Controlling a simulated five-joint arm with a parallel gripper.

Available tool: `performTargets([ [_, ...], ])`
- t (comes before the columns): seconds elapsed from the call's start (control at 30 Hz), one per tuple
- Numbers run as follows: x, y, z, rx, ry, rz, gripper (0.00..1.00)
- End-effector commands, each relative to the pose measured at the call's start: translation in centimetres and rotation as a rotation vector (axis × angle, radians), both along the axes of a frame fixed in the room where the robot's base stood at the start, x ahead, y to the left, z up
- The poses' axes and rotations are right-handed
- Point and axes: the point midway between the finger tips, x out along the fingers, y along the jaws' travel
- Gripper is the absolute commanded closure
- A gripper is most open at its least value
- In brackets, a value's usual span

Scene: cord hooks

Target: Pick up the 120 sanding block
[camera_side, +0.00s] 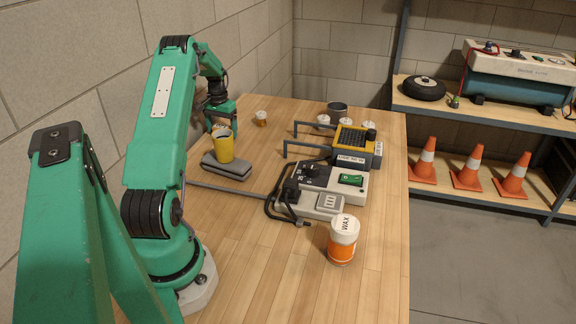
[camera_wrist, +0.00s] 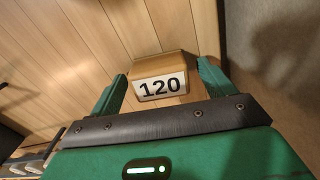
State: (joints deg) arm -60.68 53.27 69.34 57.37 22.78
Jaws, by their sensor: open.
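The 120 sanding block (camera_wrist: 163,67) shows in the wrist view as a tan block with a white label reading "120" on its near face. It lies on the wooden table between the two green fingers of my gripper (camera_wrist: 162,74), with a finger on either side. The fingers are open and I see no grip on the block. In the side view my gripper (camera_side: 221,120) points down at the far left of the table, behind a yellow cup. I cannot make out the block clearly there.
A small amber jar (camera_side: 261,118) stands right of my gripper. A yellow-topped device (camera_side: 355,141), a grey unit with cables (camera_side: 325,186) and a wax jar (camera_side: 342,240) occupy the table's right side.

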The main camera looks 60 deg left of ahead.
Motion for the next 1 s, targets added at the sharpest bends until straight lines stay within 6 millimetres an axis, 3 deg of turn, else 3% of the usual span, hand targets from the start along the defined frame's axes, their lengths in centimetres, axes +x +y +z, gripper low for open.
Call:
performTargets([
  [0.23, 0.0, 0.0, 0.0, 0.000, 0.000, 0.000, 0.18],
  [0.5, 0.0, 0.0, 0.0, 0.000, 0.000, 0.000, 0.69],
  [1.0, 0.0, 0.0, 1.1, 0.001, 0.000, 0.000, 0.69],
])
